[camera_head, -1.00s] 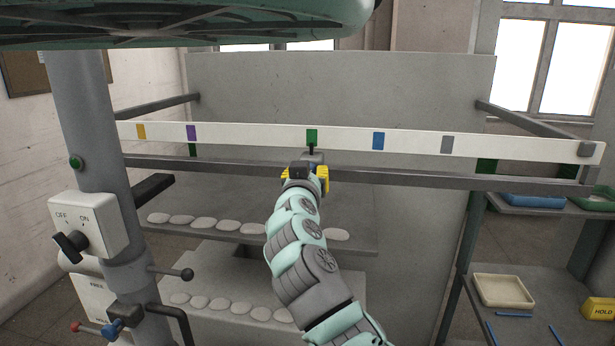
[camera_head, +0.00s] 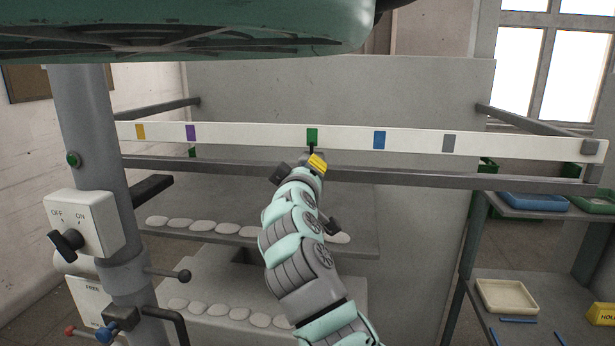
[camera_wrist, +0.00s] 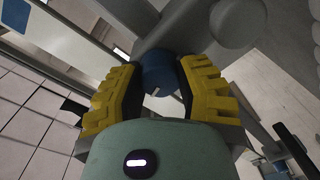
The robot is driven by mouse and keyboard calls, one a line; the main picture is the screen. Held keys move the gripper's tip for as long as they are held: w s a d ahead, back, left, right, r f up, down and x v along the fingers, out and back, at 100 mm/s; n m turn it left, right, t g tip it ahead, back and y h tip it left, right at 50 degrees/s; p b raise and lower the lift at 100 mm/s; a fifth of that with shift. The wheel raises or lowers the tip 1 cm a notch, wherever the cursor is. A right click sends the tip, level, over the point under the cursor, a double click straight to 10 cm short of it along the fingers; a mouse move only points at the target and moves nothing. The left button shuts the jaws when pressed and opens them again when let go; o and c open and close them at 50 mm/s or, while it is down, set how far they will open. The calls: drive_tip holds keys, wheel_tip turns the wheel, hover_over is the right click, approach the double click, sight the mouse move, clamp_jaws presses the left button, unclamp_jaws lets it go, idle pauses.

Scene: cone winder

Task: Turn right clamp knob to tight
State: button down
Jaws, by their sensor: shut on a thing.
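A blue round knob (camera_wrist: 158,76) with a white mark on its face sits between the yellow-padded fingers of my gripper (camera_wrist: 160,90) in the wrist view. The gripper is shut on it, one finger on each side. The mark points down and slightly left in that view. In the head view my gripper (camera_head: 309,165) is at the rail under the green patch of the white strip, and it hides the knob there. I cannot tell from the head view which clamp this knob belongs to.
A white strip (camera_head: 260,136) with coloured patches runs above a grey rail (camera_head: 420,181). A grey post with an OFF/ON switch box (camera_head: 85,225) stands at left. Pale oval pieces (camera_head: 202,226) line the shelves. A side shelf at right holds a cream tray (camera_head: 506,296).

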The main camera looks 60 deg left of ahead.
drive_tip(key=n+p, duration=0.1)
drive_tip(key=n, duration=0.3)
drive_tip(key=shift+n, duration=0.4)
idle(0.4)
drive_tip(key=c, duration=0.5)
unclamp_jaws()
drive_tip(key=shift+c, duration=0.2)
drive_tip(key=shift+s, duration=0.1)
drive_tip(key=v, duration=0.7)
drive_tip(key=shift+s+d, duration=0.25)
drive_tip(key=shift+d, duration=0.1)
drive_tip(key=shift+r, duration=0.1)
